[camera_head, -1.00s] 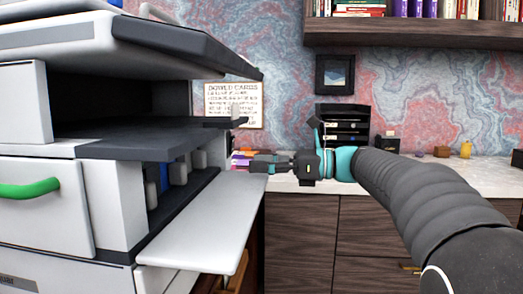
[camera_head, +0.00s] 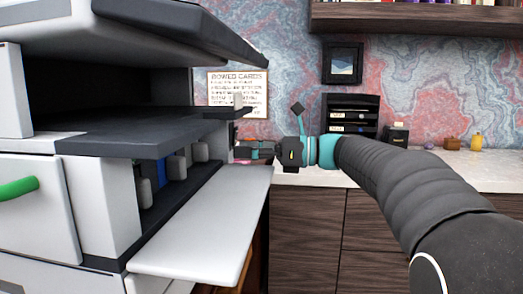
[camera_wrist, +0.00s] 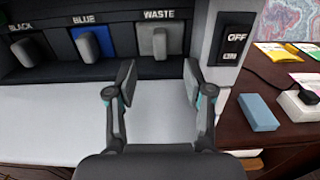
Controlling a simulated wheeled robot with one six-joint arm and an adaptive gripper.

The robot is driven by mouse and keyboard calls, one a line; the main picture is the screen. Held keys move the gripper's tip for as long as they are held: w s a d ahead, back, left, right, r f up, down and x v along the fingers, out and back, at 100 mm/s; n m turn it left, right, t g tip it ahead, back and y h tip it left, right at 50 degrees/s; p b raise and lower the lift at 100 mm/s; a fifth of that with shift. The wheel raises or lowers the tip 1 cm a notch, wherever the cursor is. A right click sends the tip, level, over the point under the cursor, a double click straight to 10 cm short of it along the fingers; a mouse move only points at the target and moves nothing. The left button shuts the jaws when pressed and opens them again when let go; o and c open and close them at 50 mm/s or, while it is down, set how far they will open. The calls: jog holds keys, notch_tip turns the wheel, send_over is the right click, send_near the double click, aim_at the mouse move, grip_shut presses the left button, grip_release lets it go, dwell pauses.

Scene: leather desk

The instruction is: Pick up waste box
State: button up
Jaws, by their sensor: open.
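The waste box (camera_wrist: 161,42) is a light grey block with a raised grip, under the label WASTE in the printer's open slot, in the wrist view. My gripper (camera_wrist: 158,82) is open and empty, in front of and below the waste box, with a gap between them. In the head view my gripper (camera_head: 243,150) is at the right end of the open printer, beyond the white flap. The head view does not clearly show which of the blocks in the slot is the waste box.
Blue (camera_wrist: 90,44) and black (camera_wrist: 24,48) cartridges sit left of it. The OFF switch panel (camera_wrist: 229,47) is on the right. A white flap (camera_head: 205,225) juts out below. A blue block (camera_wrist: 258,112) and a white plug (camera_wrist: 300,104) lie on the brown desk.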

aim_at(207, 148)
jog(key=a, duration=0.3)
jog(key=w+a, duration=0.1)
jog(key=a, duration=0.5)
jog(key=shift+w+a, duration=0.15)
jog(key=shift+a, duration=0.1)
grip_shut()
